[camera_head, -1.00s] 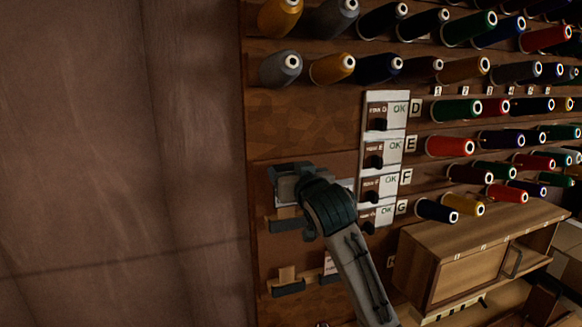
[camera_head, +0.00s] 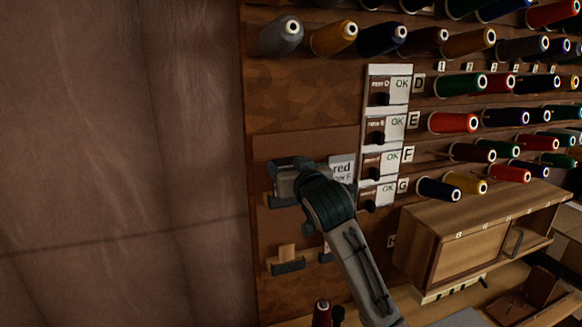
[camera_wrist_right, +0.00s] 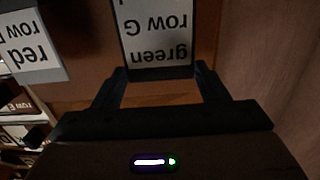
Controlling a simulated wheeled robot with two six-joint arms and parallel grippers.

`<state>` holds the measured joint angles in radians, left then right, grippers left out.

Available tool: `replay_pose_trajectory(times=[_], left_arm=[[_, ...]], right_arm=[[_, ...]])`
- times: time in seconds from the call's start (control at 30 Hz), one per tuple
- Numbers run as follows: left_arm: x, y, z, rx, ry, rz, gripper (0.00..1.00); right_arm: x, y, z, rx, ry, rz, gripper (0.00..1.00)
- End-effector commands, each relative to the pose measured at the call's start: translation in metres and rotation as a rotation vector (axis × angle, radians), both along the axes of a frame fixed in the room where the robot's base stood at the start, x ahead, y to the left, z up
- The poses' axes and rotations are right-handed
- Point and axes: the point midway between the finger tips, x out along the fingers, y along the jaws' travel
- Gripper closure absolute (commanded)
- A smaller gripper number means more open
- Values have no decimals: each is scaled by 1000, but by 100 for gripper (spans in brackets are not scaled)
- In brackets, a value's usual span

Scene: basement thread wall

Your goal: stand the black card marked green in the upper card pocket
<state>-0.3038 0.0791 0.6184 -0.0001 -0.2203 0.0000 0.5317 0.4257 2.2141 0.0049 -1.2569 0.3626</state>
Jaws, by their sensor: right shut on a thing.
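My right gripper (camera_head: 292,180) is in front of the left part of the wooden wall. It is shut on the black card marked "green row G" (camera_wrist_right: 155,35), which appears upside down between the fingers (camera_wrist_right: 158,75) in the right wrist view. In the head view the gripper hides most or all of this card. The upper card pocket (camera_head: 281,201) shows just below the gripper. I cannot tell whether the card touches it. A card marked "red" (camera_head: 342,170) stands right of the gripper; it also shows in the wrist view (camera_wrist_right: 30,45). My left gripper is not in view.
A lower pocket (camera_head: 288,266) sits below on the wall. A column of label plates marked "OK" (camera_head: 392,131) and rows of thread spools (camera_head: 453,123) are to the right. A wooden cabinet (camera_head: 475,235) juts out at lower right. The left side is bare wall.

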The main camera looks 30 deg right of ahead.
Motion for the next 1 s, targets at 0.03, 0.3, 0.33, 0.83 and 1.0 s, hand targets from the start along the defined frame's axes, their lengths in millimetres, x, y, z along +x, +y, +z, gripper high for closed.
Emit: replay_pose_trajectory(times=[0.03, 0.3, 0.33, 0.83, 1.0], left_arm=[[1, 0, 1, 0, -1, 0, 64], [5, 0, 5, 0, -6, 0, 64], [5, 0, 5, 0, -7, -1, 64], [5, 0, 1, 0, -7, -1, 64], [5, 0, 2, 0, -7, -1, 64]], right_arm=[[0, 0, 0, 0, 0, 0, 44], [2, 0, 0, 0, 1, 0, 44], [2, 0, 0, 0, 0, 0, 44], [2, 0, -7, 0, 1, 0, 44], [2, 0, -5, 0, 0, 0, 31]])
